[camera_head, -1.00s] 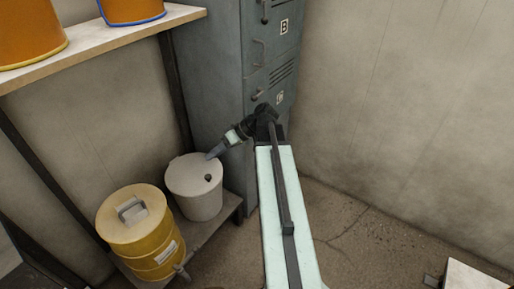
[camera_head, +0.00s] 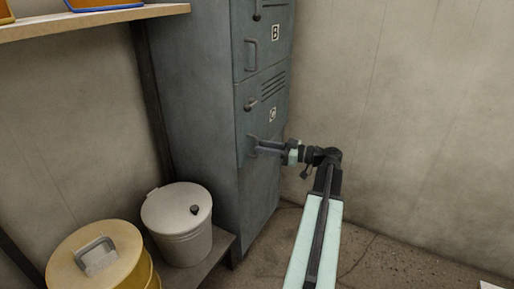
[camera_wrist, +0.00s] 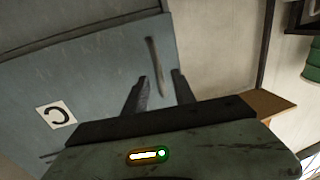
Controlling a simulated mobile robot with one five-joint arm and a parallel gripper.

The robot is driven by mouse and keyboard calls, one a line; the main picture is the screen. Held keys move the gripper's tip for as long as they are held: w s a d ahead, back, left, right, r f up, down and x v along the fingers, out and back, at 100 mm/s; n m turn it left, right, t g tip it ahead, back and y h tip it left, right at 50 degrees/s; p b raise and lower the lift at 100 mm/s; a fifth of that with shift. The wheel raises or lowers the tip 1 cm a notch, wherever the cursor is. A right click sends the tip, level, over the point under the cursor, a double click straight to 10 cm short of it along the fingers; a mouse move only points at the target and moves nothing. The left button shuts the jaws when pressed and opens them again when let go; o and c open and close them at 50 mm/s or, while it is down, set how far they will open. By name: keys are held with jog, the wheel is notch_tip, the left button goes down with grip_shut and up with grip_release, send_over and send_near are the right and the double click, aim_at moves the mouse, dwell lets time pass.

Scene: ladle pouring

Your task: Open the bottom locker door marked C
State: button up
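The grey-blue locker (camera_head: 192,120) stands in the middle of the head view. Its lower door carries a white C label (camera_head: 272,115), with a small lever (camera_head: 251,103) on its left side. The C door looks shut. Its bar handle (camera_head: 251,146) is below the lever, partly hidden by my gripper (camera_head: 262,147). In the wrist view my gripper (camera_wrist: 159,88) is open and empty. The handle (camera_wrist: 154,66) lies just ahead of the gap between the fingertips, and I cannot tell whether they touch it. The C label (camera_wrist: 56,115) shows at the left there.
The B door (camera_head: 275,34) is above and looks shut. A white lidded bin (camera_head: 178,232) and a yellow container (camera_head: 95,262) stand on a low shelf left of the locker. A wooden shelf (camera_head: 100,20) is higher up.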

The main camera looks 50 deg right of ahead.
jog(key=shift+x, duration=1.45)
grip_shut()
jog(key=shift+s, duration=0.1)
